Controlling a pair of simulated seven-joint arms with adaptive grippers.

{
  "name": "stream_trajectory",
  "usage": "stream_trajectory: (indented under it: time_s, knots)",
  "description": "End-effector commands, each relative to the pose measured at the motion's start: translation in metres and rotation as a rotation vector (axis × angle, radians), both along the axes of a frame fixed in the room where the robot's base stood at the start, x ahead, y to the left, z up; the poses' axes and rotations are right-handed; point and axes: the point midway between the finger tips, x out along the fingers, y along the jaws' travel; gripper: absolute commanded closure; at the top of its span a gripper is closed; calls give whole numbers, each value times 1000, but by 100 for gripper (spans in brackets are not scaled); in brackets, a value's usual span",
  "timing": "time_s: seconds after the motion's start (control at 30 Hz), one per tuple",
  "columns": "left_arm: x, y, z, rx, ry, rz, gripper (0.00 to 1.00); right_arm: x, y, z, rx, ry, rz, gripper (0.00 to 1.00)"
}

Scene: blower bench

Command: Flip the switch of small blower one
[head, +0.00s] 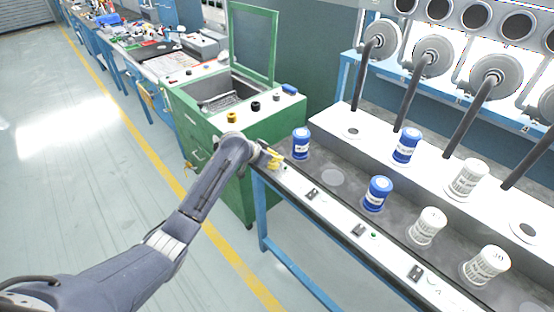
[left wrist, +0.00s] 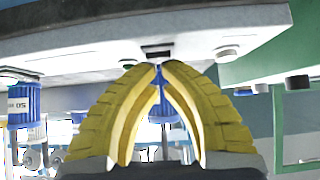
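My left gripper (head: 274,160) is at the near-left end of the bench's white front strip (head: 335,212), beside the green cabinet. In the left wrist view its yellow fingers (left wrist: 160,68) come together at the tips with nothing visible held between them. A dark switch (left wrist: 158,52) on the white strip is right beyond the fingertips; I cannot tell whether they touch. In the head view the gripper covers that spot. Further dark switches (head: 312,193), (head: 358,230) and (head: 415,273) are spaced along the strip. My right gripper is not in view.
Blue-capped jars (head: 376,194) and white jars (head: 427,226) stand on the bench behind the strip. Grey extraction hoods (head: 432,57) on bent pipes rise behind them. The green cabinet (head: 205,130) with its raised lid is close left of the gripper. Floor in front is clear.

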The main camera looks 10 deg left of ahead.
Motion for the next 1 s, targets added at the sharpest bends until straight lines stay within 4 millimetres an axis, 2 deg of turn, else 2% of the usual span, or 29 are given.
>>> stream_trajectory:
  time_s: [0.3,0.43,0.67,1.0]
  knots:
    - [0,0,1,-1,0,-1,100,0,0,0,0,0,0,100]
    - [1,-2,8,-1,-2,-2,100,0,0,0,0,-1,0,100]
    - [6,-10,44,1,-5,-12,100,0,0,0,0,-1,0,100]
    - [-26,14,91,2,-3,-11,100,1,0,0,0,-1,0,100]
